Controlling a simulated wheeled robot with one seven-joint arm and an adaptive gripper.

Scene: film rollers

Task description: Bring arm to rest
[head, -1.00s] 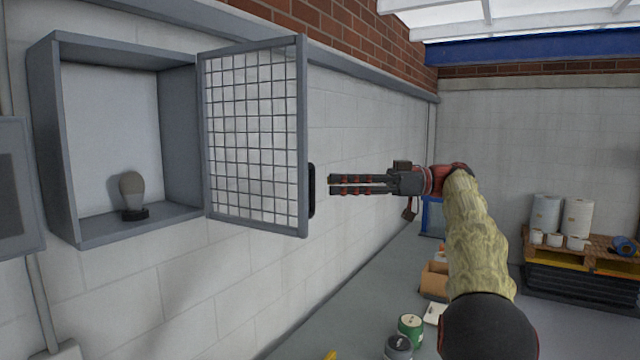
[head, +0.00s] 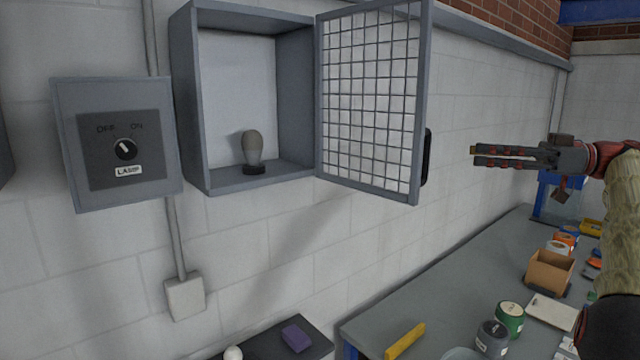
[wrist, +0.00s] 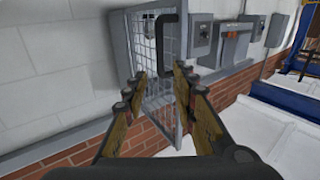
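My gripper (head: 474,155) is held out in the air to the right of the open mesh door (head: 370,100), pointing left. Its two fingers are apart with nothing between them; the gap also shows in the wrist view (wrist: 159,78). The fingertips are clear of the door's black handle (head: 427,157) in the head view. My arm comes in from the right edge.
A grey wall cabinet (head: 183,110) stands open with a bulb-like object (head: 253,147) inside. Left of it is a switch box (head: 118,190) marked OFF and ON. Below right, a grey bench (head: 440,290) holds cans (head: 509,318) and a cardboard box (head: 549,271).

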